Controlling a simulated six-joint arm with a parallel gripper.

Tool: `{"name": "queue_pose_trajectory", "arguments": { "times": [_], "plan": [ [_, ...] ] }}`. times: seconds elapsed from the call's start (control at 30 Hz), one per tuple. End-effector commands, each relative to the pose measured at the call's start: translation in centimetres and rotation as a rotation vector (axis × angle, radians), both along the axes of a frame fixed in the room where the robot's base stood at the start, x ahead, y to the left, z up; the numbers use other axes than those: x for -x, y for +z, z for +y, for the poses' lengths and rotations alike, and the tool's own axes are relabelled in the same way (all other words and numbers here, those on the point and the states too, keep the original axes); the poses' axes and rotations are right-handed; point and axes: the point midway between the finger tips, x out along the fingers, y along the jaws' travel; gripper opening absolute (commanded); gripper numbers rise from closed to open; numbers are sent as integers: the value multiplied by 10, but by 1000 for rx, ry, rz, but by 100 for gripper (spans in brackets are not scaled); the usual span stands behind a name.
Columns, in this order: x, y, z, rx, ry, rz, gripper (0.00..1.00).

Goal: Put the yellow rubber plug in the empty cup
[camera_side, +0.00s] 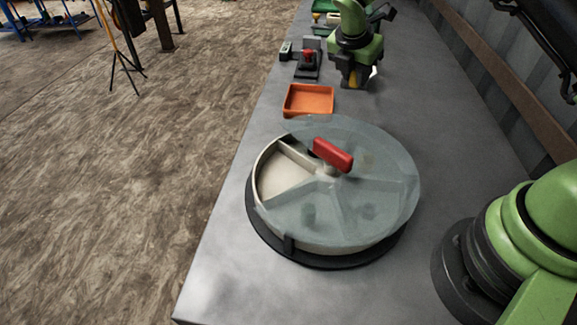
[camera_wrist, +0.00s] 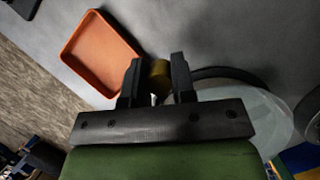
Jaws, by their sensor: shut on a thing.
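My gripper (camera_wrist: 158,80) is shut on the yellow rubber plug (camera_wrist: 160,70), which shows between its two black fingers in the wrist view. In the side view my gripper (camera_side: 354,80) is behind the round dish and right of the orange tray; I cannot make out the plug there. The round dish (camera_side: 262,205) has divided compartments under a translucent lid (camera_side: 385,185) with a red handle (camera_side: 333,155). The uncovered compartment (camera_side: 283,178) at its left looks empty. Dark blurred shapes show under the lid. No separate cup is clearly visible.
The orange tray (camera_side: 308,100) stands behind the dish and looks empty; it also shows in the wrist view (camera_wrist: 101,57). A black device with a red button (camera_side: 307,62) stands farther back. Grey table (camera_side: 225,240) is clear left of the dish. A wall lines the right side.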

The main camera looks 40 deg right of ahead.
Motion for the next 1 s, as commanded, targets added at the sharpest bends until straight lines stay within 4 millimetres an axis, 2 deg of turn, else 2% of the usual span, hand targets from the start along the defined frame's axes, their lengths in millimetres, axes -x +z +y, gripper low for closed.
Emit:
{"name": "queue_pose_trajectory", "arguments": {
  "times": [0.03, 0.2, 0.3, 0.4, 0.5, 0.6, 0.67, 0.9, 1.0],
  "plan": [
    [-2, 3, 32, -1, 46, -1, 2],
    [11, 9, 125, -3, 156, 1, 2],
    [26, 12, 171, -1, 214, 1, 2],
    [41, 15, 205, 1, 258, 0, 2],
    [54, 17, 227, 4, 287, -2, 2],
    [61, 15, 238, 5, 304, -1, 2],
    [63, 9, 241, 6, 307, 1, 2],
    [64, -33, 241, 6, 308, 1, 2],
    [64, -42, 242, 5, 308, 0, 2]
  ]
}}
